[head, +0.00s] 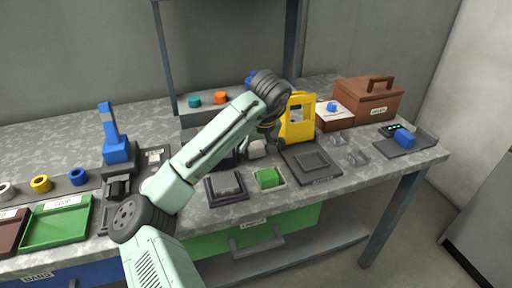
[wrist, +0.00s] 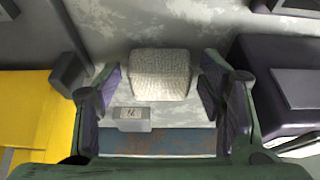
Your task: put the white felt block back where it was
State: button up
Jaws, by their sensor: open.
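The white felt block (wrist: 160,73) is a pale, rough-textured block resting on the speckled grey counter in the wrist view. My gripper (wrist: 160,95) is open, one finger on each side of the block, with a visible gap on both sides. In the head view the block (head: 256,150) shows just under my gripper (head: 262,138), partly hidden by it, left of the yellow frame (head: 297,119).
A brown box (head: 369,100) stands at back right. The yellow frame is close beside my gripper.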

jog(key=v, duration=1.2)
jog(key=shift+r+b, duration=0.2)
jog(key=shift+b, duration=0.2)
